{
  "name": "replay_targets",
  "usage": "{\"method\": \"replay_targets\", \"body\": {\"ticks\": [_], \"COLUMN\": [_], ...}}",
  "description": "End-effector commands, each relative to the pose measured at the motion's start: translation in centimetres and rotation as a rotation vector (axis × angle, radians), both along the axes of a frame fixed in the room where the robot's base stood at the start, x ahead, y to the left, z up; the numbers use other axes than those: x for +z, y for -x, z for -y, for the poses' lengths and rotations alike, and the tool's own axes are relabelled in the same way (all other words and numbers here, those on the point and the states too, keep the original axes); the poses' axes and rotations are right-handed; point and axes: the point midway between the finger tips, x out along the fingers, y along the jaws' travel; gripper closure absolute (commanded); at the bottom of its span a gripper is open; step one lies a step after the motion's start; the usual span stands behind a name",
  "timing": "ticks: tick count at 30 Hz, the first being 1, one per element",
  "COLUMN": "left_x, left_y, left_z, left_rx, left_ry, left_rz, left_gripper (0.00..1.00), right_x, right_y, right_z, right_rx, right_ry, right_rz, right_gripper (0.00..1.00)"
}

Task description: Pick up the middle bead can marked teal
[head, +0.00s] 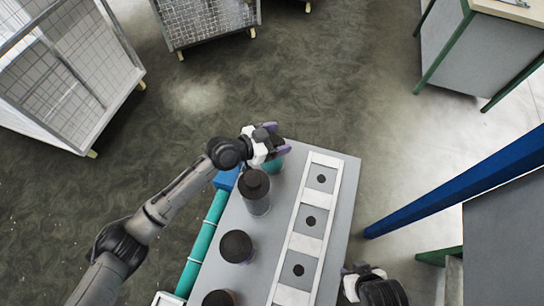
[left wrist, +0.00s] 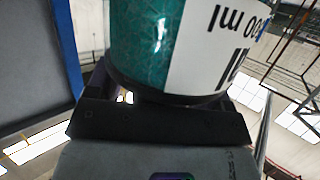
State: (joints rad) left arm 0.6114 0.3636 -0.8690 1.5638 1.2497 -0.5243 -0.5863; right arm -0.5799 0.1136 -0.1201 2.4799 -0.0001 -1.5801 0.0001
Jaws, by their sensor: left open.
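The teal can (head: 273,165) stands at the far end of the grey bench, partly hidden by my left gripper (head: 277,139). In the left wrist view a can with teal contents (left wrist: 150,40) and a white label (left wrist: 222,45) fills the upper middle, very close to the gripper body. My left gripper is open, with its purple-tipped fingers at the can; whether they touch it is unclear. My right gripper (head: 362,280) is at the bench's lower right, its fingers not clear.
Dark-lidded cans stand in a row nearer me: one (head: 256,192), another (head: 237,247) and a third (head: 219,298). A white rack (head: 296,241) with dark-centred squares lies to their right. A blue beam (head: 455,182) is at right; mesh cages (head: 70,75) stand behind.

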Motion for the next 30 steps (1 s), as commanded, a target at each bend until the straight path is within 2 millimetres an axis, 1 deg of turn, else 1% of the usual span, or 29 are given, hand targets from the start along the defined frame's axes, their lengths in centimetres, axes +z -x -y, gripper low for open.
{"method": "replay_targets", "body": {"ticks": [8,30], "left_x": [-0.05,-0.41], "left_y": [-0.07,-0.03], "left_z": [0.11,-0.03], "left_rx": [0.000,0.001], "left_ry": [0.000,-0.007], "left_rz": [0.000,-0.004], "left_gripper": [0.27,0.98], "right_x": [-0.02,-0.06], "right_y": [0.00,0.01], "right_z": [0.07,0.22], "right_rx": [0.002,0.005], "right_ry": [0.003,0.007], "right_rz": [0.000,0.000], "right_gripper": [0.57,0.57]}}
